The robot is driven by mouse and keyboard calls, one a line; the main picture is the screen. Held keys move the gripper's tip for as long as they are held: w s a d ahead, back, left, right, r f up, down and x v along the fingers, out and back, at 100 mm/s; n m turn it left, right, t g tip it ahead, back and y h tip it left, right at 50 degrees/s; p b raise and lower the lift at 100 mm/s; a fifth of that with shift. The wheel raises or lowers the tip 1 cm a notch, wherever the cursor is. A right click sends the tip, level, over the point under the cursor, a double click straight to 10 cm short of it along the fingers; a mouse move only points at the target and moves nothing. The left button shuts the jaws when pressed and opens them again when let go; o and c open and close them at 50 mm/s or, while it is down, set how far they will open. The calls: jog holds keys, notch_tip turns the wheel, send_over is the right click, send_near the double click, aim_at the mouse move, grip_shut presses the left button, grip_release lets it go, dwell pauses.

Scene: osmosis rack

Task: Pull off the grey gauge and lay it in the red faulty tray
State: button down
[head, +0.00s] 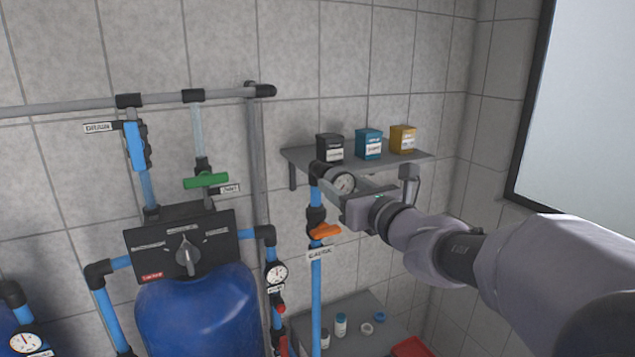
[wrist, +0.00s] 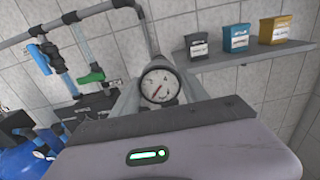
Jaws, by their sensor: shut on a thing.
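The grey gauge (head: 343,181) has a round white dial and sits at the top of a blue vertical pipe, just below the wall shelf. My gripper (head: 338,190) is shut on it, coming in from the right. In the wrist view the gauge (wrist: 160,86) faces me between my two fingers, its dial clear. A black elbow on the pipe top is right beside the gauge; I cannot tell whether they still join. The red faulty tray (head: 411,347) shows only in part at the bottom edge of the head view, below my arm.
The shelf (head: 300,156) with a black, a teal and a yellow box is close above my gripper. An orange valve handle (head: 325,231) is on the pipe below. A grey bench (head: 345,309) holds small bottles and rings. A blue tank (head: 200,310) stands left.

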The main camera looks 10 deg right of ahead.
aim_at(344, 187)
jog(key=shift+v, duration=2.2)
